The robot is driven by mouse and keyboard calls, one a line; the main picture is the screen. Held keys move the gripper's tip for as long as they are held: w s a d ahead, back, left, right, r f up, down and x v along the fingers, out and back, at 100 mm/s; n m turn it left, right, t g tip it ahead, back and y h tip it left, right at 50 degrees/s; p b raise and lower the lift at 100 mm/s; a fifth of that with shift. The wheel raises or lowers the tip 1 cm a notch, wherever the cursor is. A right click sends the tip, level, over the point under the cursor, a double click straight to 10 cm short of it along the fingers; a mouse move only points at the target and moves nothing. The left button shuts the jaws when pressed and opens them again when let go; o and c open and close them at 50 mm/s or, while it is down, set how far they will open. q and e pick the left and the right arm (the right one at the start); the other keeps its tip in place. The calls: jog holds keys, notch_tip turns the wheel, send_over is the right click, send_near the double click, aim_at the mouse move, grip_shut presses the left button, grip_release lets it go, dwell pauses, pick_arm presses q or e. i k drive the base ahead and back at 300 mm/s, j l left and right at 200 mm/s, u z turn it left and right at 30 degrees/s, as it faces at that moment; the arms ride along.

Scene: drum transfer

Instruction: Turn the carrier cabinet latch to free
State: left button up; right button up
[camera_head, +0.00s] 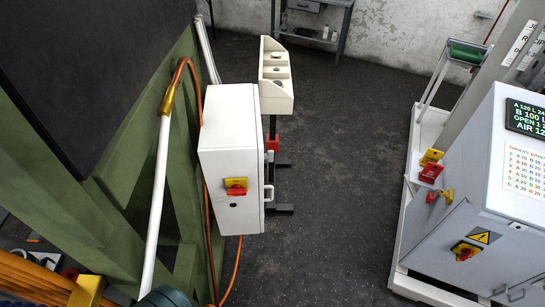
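A white cabinet (226,136) stands upright in the middle left, beside a green frame. Its front carries a red rotary switch on a yellow plate (236,186), with a small dark keyhole-like spot below. No label shows which one is the carrier cabinet, and the latch position is too small to tell. Neither gripper is in view.
The green frame (140,190) fills the left, with a white pole (155,205) and orange hoses before it. A cream box on a stand (275,75) is behind the middle cabinet. The dark floor (335,180) between the two cabinets is clear.

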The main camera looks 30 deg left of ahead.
aim_at(269, 156)
jog(key=i+l+u, duration=0.5)
jog(key=l+u, duration=0.3)
jog(key=u, duration=0.9)
